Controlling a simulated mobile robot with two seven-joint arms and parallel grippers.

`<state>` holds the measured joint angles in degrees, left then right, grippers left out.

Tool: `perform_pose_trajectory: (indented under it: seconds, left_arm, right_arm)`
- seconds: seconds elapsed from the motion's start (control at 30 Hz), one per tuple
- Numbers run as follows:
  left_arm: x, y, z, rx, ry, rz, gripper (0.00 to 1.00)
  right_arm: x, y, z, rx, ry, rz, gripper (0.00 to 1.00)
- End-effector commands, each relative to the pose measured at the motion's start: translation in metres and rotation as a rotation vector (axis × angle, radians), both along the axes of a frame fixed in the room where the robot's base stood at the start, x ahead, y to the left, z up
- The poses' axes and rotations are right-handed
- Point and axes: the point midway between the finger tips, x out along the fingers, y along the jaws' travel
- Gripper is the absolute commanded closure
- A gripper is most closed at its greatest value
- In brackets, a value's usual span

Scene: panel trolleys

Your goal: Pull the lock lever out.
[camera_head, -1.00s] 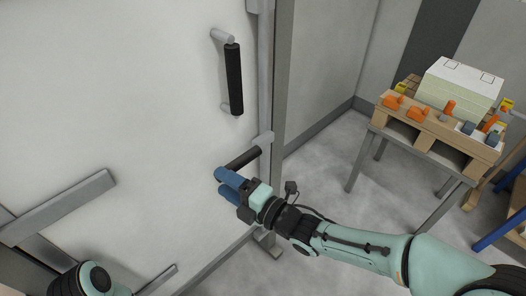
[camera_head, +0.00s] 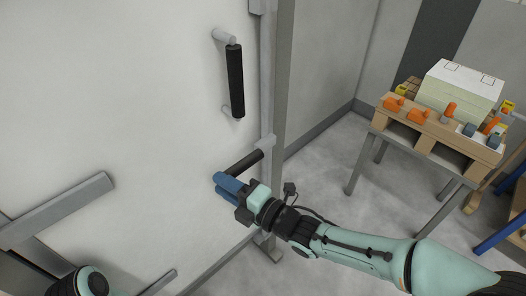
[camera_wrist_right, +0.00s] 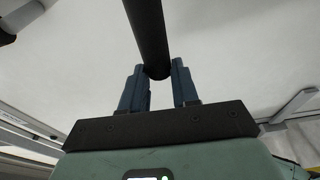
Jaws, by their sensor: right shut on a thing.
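The lock lever (camera_head: 245,162) is a short black bar on a grey bracket at the right edge of the white panel. It points down and left in the head view. My right gripper (camera_head: 224,185) is at the lever's free end, its blue fingers shut on it. In the right wrist view, the black lever (camera_wrist_right: 150,38) comes down from the top, and its end sits between the two fingers of my right gripper (camera_wrist_right: 158,84). Part of my left arm shows at the bottom left of the head view; its gripper is out of view.
A black vertical handle (camera_head: 235,82) stands on the panel (camera_head: 130,90) above the lever. A grey post (camera_head: 283,100) runs beside the panel's right edge. A table with a wooden pallet (camera_head: 440,132) of parts stands at the right, with open floor between.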

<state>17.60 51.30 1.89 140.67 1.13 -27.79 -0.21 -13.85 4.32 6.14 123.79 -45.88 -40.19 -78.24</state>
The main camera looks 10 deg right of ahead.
Motion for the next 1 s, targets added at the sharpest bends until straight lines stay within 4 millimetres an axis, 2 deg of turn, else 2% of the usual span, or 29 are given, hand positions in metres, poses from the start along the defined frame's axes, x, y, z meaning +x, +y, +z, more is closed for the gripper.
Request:
perform_pose_trajectory:
  seconds: [0.6, 1.0]
  left_arm:
    - [0.000, 0.000, -0.004, 0.000, 0.002, -0.001, 0.57]
    - [-0.001, 0.000, -0.005, 0.000, 0.002, 0.000, 0.57]
  right_arm:
    - [-0.017, -0.036, 0.001, 0.002, -0.001, -0.020, 0.95]
    - [-0.020, -0.035, 0.000, 0.001, 0.000, -0.012, 0.95]
